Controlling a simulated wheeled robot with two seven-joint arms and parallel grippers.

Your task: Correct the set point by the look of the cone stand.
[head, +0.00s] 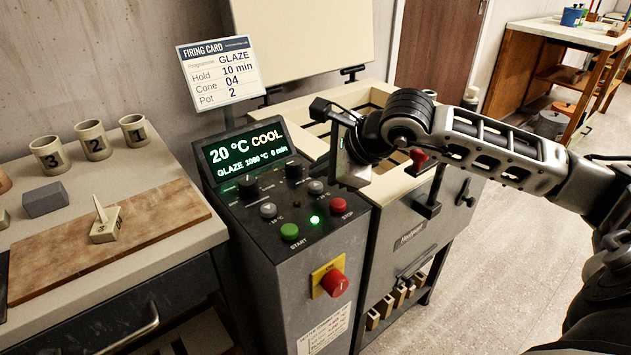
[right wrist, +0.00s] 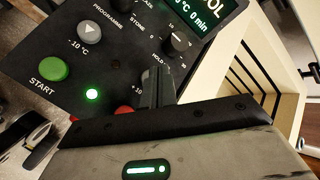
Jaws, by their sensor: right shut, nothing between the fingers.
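The kiln controller (head: 285,205) has a lit display (head: 245,151) reading 20 °C COOL, GLAZE 1060 °C 0 min. The grey -10 °C button (head: 267,210) and +10 °C button (head: 315,187) are on its panel. My right gripper (right wrist: 155,85) is shut and empty over the panel by the +10 label, hiding that button in the right wrist view. Contact cannot be told. My left gripper is out of view.
The firing card (head: 221,74) reads GLAZE, 10 min, Cone 04, Pot 2. The green START button (head: 289,231), red STOP button (head: 338,205) and hold knob (right wrist: 178,40) are close by. Numbered pots (head: 92,140) stand at left. The open kiln (head: 413,176) stands right.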

